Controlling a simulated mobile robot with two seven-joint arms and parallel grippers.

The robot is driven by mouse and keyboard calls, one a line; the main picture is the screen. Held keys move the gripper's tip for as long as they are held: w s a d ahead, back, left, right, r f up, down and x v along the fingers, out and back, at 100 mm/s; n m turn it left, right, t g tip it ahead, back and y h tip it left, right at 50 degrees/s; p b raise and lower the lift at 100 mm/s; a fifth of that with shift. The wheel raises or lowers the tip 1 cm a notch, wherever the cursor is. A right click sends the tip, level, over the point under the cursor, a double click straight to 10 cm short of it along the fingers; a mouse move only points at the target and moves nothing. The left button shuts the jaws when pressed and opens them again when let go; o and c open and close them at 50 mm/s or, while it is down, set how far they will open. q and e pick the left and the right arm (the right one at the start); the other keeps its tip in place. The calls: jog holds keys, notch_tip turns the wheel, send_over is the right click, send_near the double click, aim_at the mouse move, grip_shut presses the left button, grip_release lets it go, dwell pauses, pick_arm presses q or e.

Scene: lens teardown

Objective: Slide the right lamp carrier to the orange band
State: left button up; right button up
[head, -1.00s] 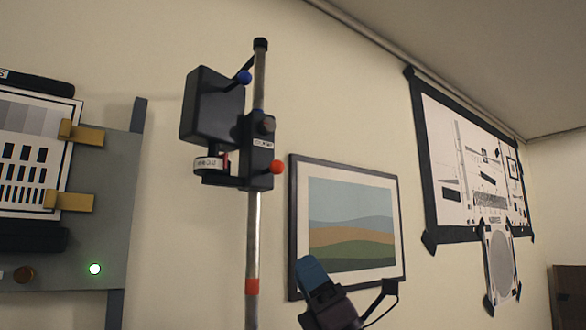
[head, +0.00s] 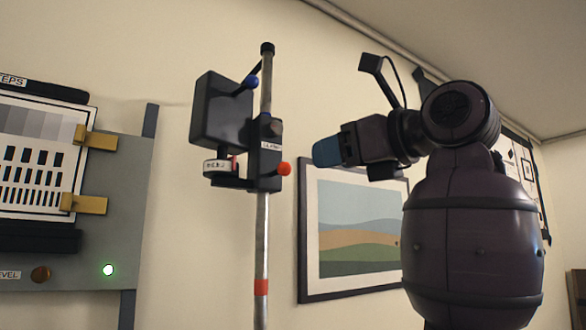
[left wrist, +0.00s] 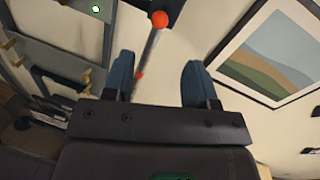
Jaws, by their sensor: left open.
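The lamp carrier (head: 266,160) is a black clamp block high on a thin metal pole (head: 262,225), with a dark boxy lamp (head: 222,110) on its left. An orange ball knob (head: 284,168) sticks out at its right; the knob also shows in the left wrist view (left wrist: 160,19). The orange band (head: 261,287) circles the pole well below the carrier. My left gripper (head: 327,152), blue-tipped, is just right of the knob at about carrier height, apart from it in the picture. In the left wrist view its fingers (left wrist: 158,80) are open and empty, with the pole seen beyond the gap.
A framed landscape picture (head: 355,250) hangs on the wall behind my left arm. A grey panel (head: 100,235) with a test chart, brass-coloured clips and a lit green lamp (head: 108,270) stands at the left. The space around the pole's lower part looks clear.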

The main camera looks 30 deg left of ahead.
aim_at(290, 168)
pick_arm(q)
jog(key=a, duration=0.3)
jog(key=w+a, duration=0.1)
jog(key=a, duration=0.3)
jog(key=w+a, duration=0.1)
jog(key=a, duration=0.2)
jog(key=shift+a, duration=0.25)
jog(key=shift+c, duration=0.4)
jog(key=shift+f, duration=0.1)
grip_shut()
